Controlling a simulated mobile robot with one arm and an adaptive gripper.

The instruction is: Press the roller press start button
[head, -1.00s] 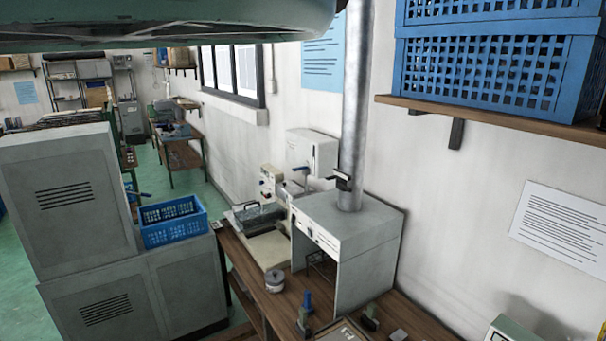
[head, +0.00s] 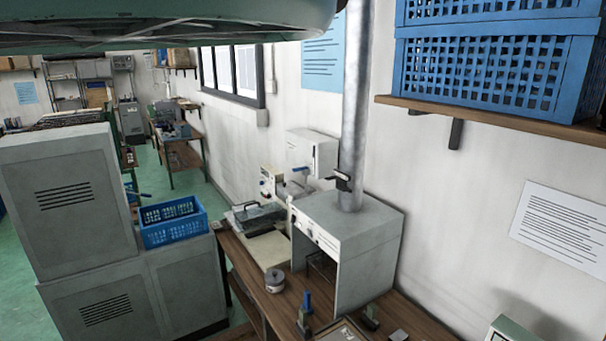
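A bench machine with a pale bed (head: 270,249) and a dark handled part (head: 257,216) stands on the wooden bench, left of the grey hood. A small cream upright panel (head: 267,183) with tiny dark and coloured spots stands at its back. This may be the roller press, but I cannot tell for sure. No start button can be made out at this size. A pale grey shape (head: 299,188) partly covers the area beside the panel. My gripper is not in view, so its relation to the button cannot be seen.
A grey hood (head: 371,243) with a metal duct (head: 355,100) stands right of the machine. A small round pot (head: 274,282) and a blue-topped tool (head: 306,308) are in front. A blue crate (head: 174,222) sits on grey cabinets at left. A shelf (head: 480,112) holds blue crates.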

